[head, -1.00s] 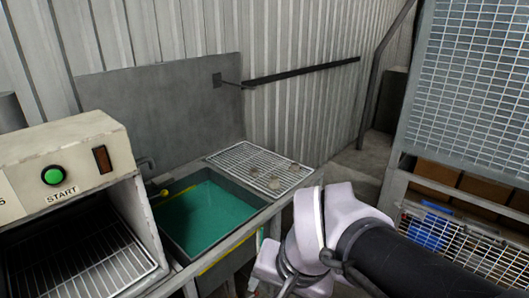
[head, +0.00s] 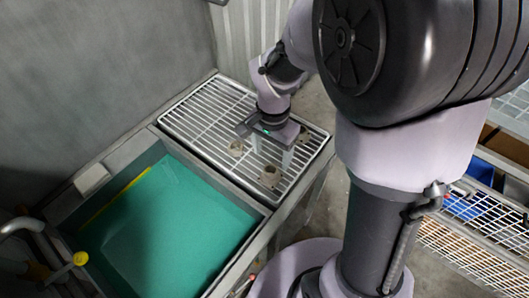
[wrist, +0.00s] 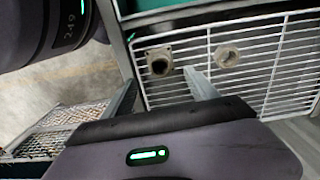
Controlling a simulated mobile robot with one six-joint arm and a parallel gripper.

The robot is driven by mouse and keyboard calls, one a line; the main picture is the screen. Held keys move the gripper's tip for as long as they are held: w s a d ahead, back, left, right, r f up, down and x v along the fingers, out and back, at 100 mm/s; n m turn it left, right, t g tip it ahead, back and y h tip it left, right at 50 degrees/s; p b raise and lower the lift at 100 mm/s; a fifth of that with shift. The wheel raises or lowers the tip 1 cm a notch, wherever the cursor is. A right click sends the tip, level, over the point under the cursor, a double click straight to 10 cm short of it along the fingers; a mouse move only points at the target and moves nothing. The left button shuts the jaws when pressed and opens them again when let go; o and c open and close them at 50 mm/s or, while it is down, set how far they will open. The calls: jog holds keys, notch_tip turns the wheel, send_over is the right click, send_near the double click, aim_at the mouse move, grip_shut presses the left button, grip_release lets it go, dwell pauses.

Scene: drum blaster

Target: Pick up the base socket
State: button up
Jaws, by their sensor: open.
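Small grey-beige fittings lie on the white wire rack (head: 190,112). One has a squarish flange and a dark round hole (head: 270,177); it also shows in the wrist view (wrist: 160,62). A rounder, ring-like one (head: 237,148) lies to its left in the head view and to its right in the wrist view (wrist: 228,57). I cannot tell for certain which is the base socket; the flanged one looks most like it. My gripper (head: 272,158) is open and empty above the rack. In the wrist view, its fingers (wrist: 160,80) point toward the flanged piece, apart from it.
A third small piece (head: 304,134) lies near the rack's right edge. A basin with a green bottom (head: 165,235) adjoins the rack, with a tap (head: 22,226) at far left. A grey panel (head: 100,75) stands behind. A wire-mesh shelf (head: 465,245) is at right.

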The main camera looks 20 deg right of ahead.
aim_at(271, 169)
notch_tip(271, 169, down, 4)
jog(key=shift+w+r+b, duration=0.1)
jog(key=shift+b, duration=0.4)
notch_tip(271, 169, down, 6)
jog(key=b, duration=0.3)
jog(key=shift+a+r, duration=0.1)
jog(key=shift+r, duration=0.25)
jog(key=shift+c, duration=0.2)
grip_shut()
